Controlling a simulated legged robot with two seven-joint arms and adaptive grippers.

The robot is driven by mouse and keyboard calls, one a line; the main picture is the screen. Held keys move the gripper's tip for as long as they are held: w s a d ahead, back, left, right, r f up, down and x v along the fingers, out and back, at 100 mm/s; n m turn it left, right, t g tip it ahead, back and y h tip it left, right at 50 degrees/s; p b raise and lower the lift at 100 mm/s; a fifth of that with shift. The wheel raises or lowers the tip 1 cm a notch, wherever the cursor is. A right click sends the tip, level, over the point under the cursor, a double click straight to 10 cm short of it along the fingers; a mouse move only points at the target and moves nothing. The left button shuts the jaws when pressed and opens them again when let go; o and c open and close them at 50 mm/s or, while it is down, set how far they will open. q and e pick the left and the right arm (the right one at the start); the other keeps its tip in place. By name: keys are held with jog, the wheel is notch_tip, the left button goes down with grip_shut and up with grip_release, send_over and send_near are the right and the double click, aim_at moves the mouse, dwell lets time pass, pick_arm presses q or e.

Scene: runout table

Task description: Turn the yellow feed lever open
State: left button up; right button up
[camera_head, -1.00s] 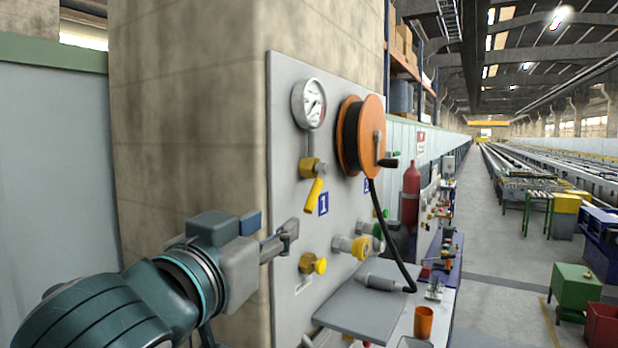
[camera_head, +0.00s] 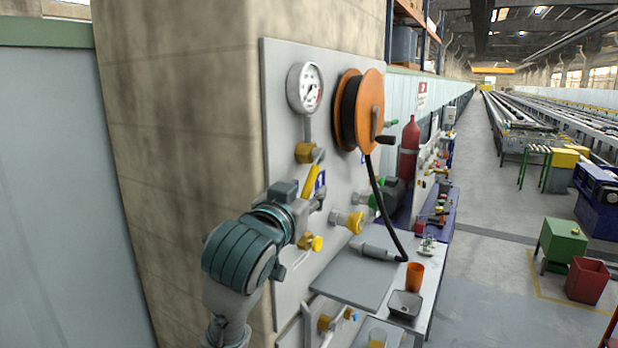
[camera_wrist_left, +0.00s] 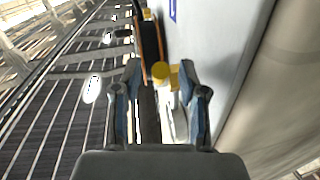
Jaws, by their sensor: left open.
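The yellow feed lever (camera_head: 311,180) hangs at a slant from a brass valve (camera_head: 308,153) below the round gauge on the grey panel. My left gripper (camera_head: 319,196) is open beside the lever's lower end, close to the panel. Its fingers partly cover the blue number label. In the left wrist view a yellow part (camera_wrist_left: 161,72) shows between and just beyond the two open fingertips (camera_wrist_left: 160,82); I cannot tell whether it is the lever or another yellow fitting, nor whether anything touches it. My right gripper is not in view.
An orange hose reel (camera_head: 368,110) with a black hose is to the right. A yellow knob (camera_head: 312,243) sits just below my gripper, and a yellow-ringed coupling (camera_head: 351,222) to its right. A grey shelf (camera_head: 350,277) and an orange cup (camera_head: 415,276) are lower down.

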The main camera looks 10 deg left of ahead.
pick_arm(q)
jog(key=shift+w, duration=0.9)
jog(key=shift+c, duration=0.4)
jog(key=shift+d, duration=0.1)
grip_shut()
